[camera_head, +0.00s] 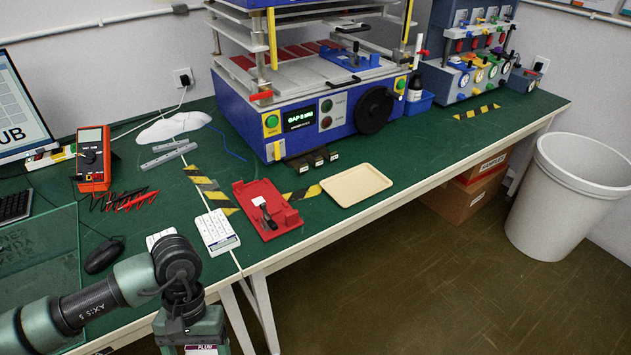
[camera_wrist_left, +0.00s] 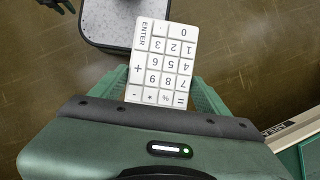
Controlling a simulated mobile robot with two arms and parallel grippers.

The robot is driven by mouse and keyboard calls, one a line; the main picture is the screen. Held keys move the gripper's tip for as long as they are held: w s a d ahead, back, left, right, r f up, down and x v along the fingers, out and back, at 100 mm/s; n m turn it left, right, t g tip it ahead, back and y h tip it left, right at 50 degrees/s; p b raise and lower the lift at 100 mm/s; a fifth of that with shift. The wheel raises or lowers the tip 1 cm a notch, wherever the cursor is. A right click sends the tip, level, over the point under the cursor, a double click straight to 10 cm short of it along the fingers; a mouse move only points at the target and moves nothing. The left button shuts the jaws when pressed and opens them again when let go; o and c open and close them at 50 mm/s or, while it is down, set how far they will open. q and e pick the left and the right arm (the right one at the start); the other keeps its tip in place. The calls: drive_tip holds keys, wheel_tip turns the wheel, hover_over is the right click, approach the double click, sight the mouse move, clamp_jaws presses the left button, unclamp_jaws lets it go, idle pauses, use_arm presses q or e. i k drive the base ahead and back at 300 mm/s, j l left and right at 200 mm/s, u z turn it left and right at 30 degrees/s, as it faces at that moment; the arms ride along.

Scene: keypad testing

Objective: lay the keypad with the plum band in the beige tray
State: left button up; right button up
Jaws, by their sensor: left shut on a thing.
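My left gripper (camera_head: 190,335) is shut on a white keypad (camera_wrist_left: 162,62) and holds it off the table, in front of the table's near edge. Its keys face the left wrist camera. In the head view a label reading PLUM and a bit of plum band on this keypad (camera_head: 203,350) show at the bottom edge; the rest is cut off or hidden. The beige tray (camera_head: 357,184) lies empty on the green table, up and right of the gripper. My right gripper is not clearly seen.
A white keypad (camera_head: 217,232) lies left of a red fixture (camera_head: 267,208); another keypad (camera_head: 158,238) is partly hidden behind my arm. A blue press (camera_head: 318,110) stands behind the tray. A mouse (camera_head: 103,256) and orange meter (camera_head: 93,158) are at left.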

sight(356, 187)
drive_tip(key=i+l+u, duration=0.3)
drive_tip(key=l, duration=0.25)
drive_tip(key=l+u, duration=0.35)
drive_tip(key=l, duration=0.2)
drive_tip(key=i+l+u, duration=0.1)
drive_tip(key=l+u, duration=0.2)
drive_tip(key=l, duration=0.3)
